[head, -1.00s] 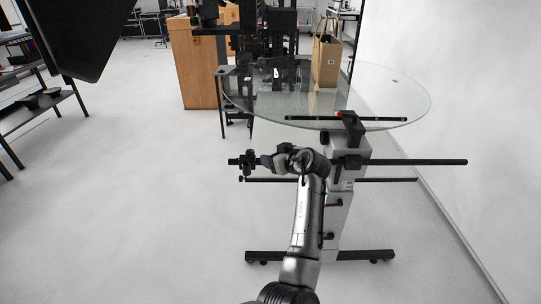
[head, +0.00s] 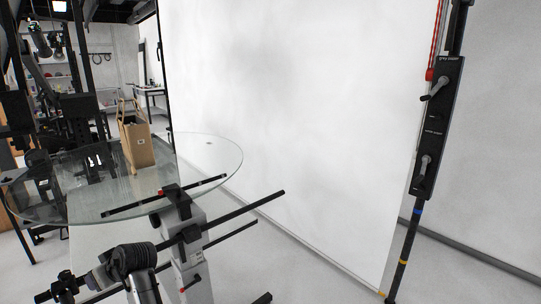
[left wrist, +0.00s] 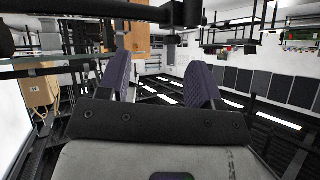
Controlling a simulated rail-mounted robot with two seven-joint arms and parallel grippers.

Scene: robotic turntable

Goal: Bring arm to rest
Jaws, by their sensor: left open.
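My left arm reaches up from the bottom left of the head view. The round glass turntable (head: 210,160) is beyond the arm at the left. A brown paper bag (head: 138,145) stands upright on it, and the bag also shows in the left wrist view (left wrist: 38,92). My right gripper is not in view.
The turntable's grey stand (head: 190,255) carries a long black rod (head: 250,207) sticking out to the right. A large white backdrop (head: 300,120) fills the middle. A black pole with a control box (head: 437,125) stands at the right. Bare floor shows between stand and backdrop.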

